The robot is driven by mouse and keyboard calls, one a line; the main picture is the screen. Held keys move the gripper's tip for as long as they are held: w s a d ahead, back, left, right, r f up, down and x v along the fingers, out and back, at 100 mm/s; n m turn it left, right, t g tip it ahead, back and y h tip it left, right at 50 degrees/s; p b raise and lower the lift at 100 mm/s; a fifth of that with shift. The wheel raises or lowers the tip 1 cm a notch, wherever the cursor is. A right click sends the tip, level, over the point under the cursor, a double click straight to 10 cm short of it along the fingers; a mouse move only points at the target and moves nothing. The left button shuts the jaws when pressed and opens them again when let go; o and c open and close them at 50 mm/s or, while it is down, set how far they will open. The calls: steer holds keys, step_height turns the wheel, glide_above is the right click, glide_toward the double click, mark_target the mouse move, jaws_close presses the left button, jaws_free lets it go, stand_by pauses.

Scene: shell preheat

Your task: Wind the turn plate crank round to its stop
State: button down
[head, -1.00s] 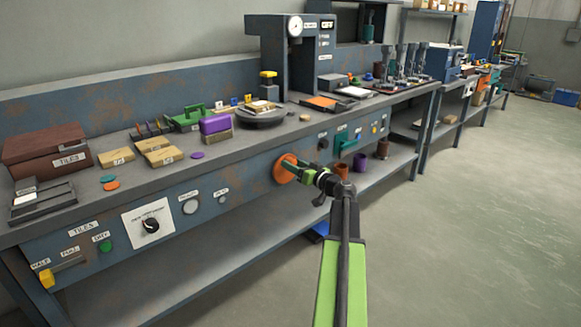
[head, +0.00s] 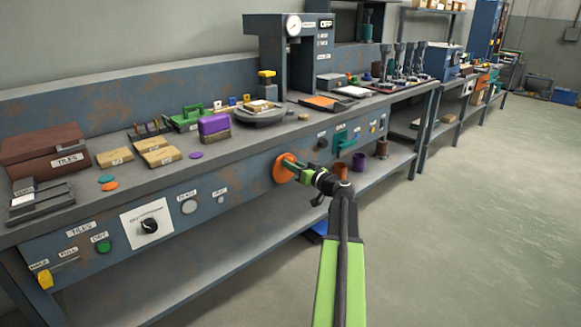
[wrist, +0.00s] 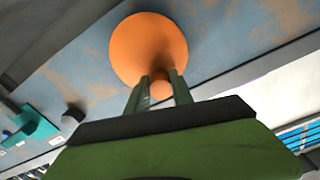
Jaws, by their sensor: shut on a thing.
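The turn plate crank is an orange disc (head: 284,168) on the front panel of the bench, with a small orange knob standing off it. In the wrist view the disc (wrist: 148,48) fills the upper middle, and the knob (wrist: 160,88) sits near its lower edge. My gripper (head: 298,173) reaches the disc from the right and front. In the wrist view its two green fingers (wrist: 160,92) are shut on the knob, one on each side. The round turn plate (head: 262,118) lies on the bench top above, with a tile block on it.
A black dial (head: 149,226), a yellow slider (head: 45,279) and a green button (head: 103,247) sit on the panel to the left. A teal handle (head: 340,146) is to the right. The floor at right is clear.

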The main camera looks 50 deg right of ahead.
steer(key=shift+w+d+r+m, duration=0.15)
steer(key=shift+w+d+m, duration=0.05)
steer(key=shift+m, duration=0.3)
steer(key=m, duration=0.1)
steer(key=d+m, duration=0.1)
steer(key=m, duration=0.1)
steer(key=shift+s+d+f+m+b, duration=0.1)
steer(key=shift+d+f+m+b, duration=0.45)
steer(key=shift+m, duration=1.75)
steer(key=shift+s+d+f+m+b, duration=0.15)
steer(key=shift+f+m+b, duration=0.55)
steer(key=shift+m, duration=1.6)
steer(key=shift+w+d+f+m+b, duration=0.1)
steer(key=shift+d+f+m+b, duration=0.45)
steer(key=shift+m, duration=1.75)
steer(key=shift+a+f, duration=0.15)
steer(key=c, duration=1.1)
jaws_free()
